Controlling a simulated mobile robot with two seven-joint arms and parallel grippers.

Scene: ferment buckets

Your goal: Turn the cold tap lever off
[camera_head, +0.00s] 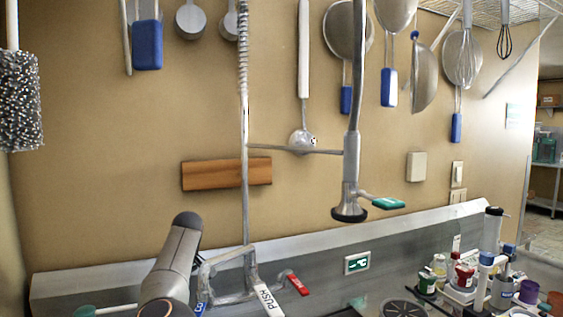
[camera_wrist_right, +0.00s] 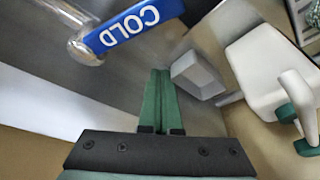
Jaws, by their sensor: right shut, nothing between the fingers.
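The blue cold tap lever (camera_wrist_right: 130,25), printed "COLD", shows at the top of the right wrist view. It is fixed to a shiny metal tap stem (camera_wrist_right: 86,48). My right gripper (camera_wrist_right: 160,75) has its green fingers shut together and empty, with the tips just below the lever in the picture. I cannot tell whether they touch it. In the head view a small piece of the blue lever (camera_head: 199,309) shows beside my grey arm, at the base of the metal faucet (camera_head: 232,268). My left gripper is in neither view.
A red lever (camera_head: 297,284) and a white "PUSH" label (camera_head: 267,298) are right of the faucet base. The spray head (camera_head: 350,205) hangs above. Bottles and jars (camera_head: 490,275) crowd the right. Utensils hang on the wall. A pale object (camera_wrist_right: 262,68) is right of my fingers.

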